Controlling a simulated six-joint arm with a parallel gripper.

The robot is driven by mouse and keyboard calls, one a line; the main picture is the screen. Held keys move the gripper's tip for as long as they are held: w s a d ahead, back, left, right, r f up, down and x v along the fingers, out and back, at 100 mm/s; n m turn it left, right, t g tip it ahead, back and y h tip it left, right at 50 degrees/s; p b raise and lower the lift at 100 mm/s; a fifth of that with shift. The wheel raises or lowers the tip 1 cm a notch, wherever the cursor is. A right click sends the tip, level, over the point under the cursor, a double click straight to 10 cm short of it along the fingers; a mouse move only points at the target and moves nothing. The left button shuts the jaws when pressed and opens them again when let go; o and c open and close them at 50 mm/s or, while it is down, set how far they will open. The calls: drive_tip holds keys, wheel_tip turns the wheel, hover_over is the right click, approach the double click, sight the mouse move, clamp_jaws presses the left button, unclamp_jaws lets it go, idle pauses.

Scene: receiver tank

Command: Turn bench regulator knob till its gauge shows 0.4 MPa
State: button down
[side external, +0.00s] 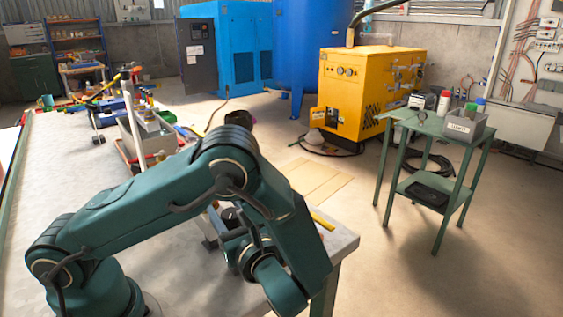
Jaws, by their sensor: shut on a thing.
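My gripper (222,243) is low over the near right end of the grey bench (90,180), small and partly hidden behind my own arm. It is shut on what appears to be the bench regulator's knob, but the contact itself is not clear. A dark round part (231,214), seemingly of the regulator, shows between my arm links just above the gripper. The gauge's face and needle cannot be read in this view.
Clutter with a grey bin (150,138) and several tools fills the bench's far end. A yellow strip (322,220) lies by the right edge. A green side table (425,125), a yellow machine (365,95) and a blue tank (312,45) stand beyond open floor.

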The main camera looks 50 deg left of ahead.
sight(229, 225)
drive_tip(key=shift+m+t, duration=0.3)
drive_tip(key=shift+t, duration=0.1)
drive_tip(key=shift+w+d+m+t+h, duration=0.15)
drive_tip(key=shift+w+m+t+h, duration=0.15)
drive_tip(key=shift+m+t+h, duration=0.8)
drive_tip(key=shift+w+d+m+t+h, duration=0.2)
drive_tip(key=shift+m+t+h, duration=0.35)
drive_tip(key=shift+m+t, duration=1.05)
drive_tip(key=shift+w+d+m+t+h, duration=0.1)
drive_tip(key=shift+w+m+t+h, duration=0.5)
drive_tip(key=shift+t, duration=1.4)
drive_tip(key=shift+s+h, duration=0.2)
drive_tip(key=shift+h, duration=0.15)
drive_tip(key=shift+c, duration=1.8)
unclamp_jaws()
drive_tip(key=shift+v, duration=2.6)
